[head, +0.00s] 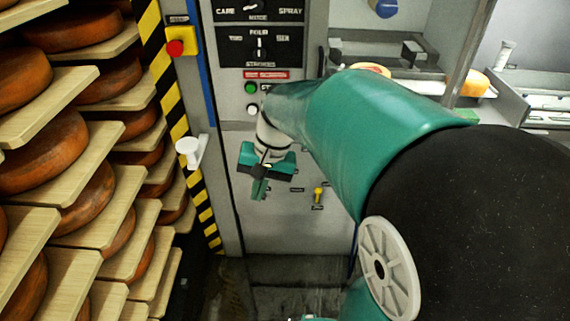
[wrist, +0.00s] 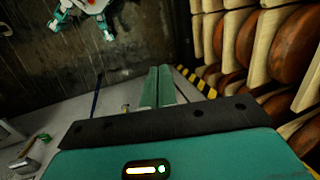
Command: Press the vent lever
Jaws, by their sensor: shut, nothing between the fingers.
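A small yellow lever (head: 318,195) stands out from the lower part of the grey machine panel (head: 280,225), with small labels beside it that I cannot read. I cannot tell for sure that it is the vent lever. A white handle (head: 190,150) sticks out at the panel's left edge. My gripper (head: 259,190) is in front of the panel, left of the yellow lever and apart from it in the picture. Its green fingers are together and empty, as the wrist view (wrist: 158,87) also shows.
Racks of orange cheese wheels (head: 52,150) on wooden boards fill the left side. A red stop button (head: 175,47), a green button (head: 251,88) and a white button (head: 252,108) are on the machine. A shelf with cheese (head: 474,84) stands at the right. Dark floor lies below.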

